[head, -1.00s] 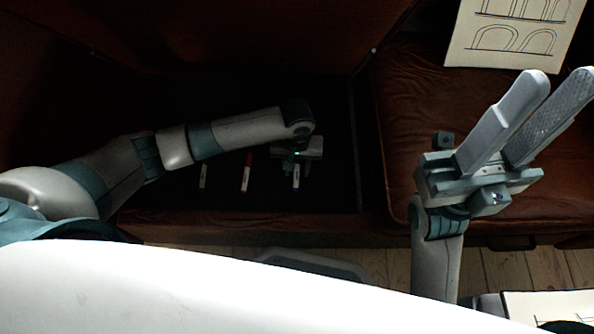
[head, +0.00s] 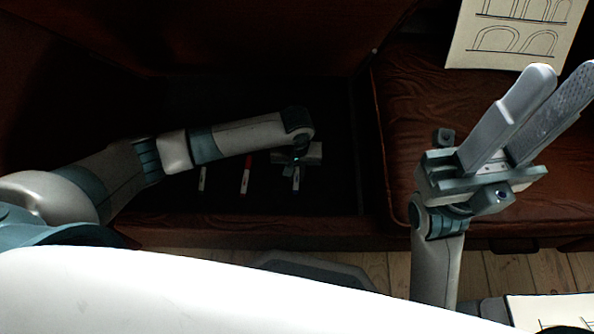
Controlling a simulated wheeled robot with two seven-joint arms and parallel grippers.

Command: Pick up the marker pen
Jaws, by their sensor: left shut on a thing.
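Three marker pens lie in a row in the dark recess of the brown sofa. The left marker (head: 203,180) is white with a dark end, the middle marker (head: 246,180) is white with a red cap, and the right marker (head: 296,180) is white with a dark end. My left gripper (head: 297,164) is over the right marker and shut on its far part, which the gripper hides. My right gripper (head: 565,80) is raised at the right, its two long fingers apart and empty.
A brown leather seat (head: 400,110) lies right of the recess, with a printed sheet (head: 510,45) on it at the top right. The sofa's front edge (head: 250,226) runs below the markers, with floorboards (head: 515,270) in front. Another sheet (head: 550,307) shows at the bottom right.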

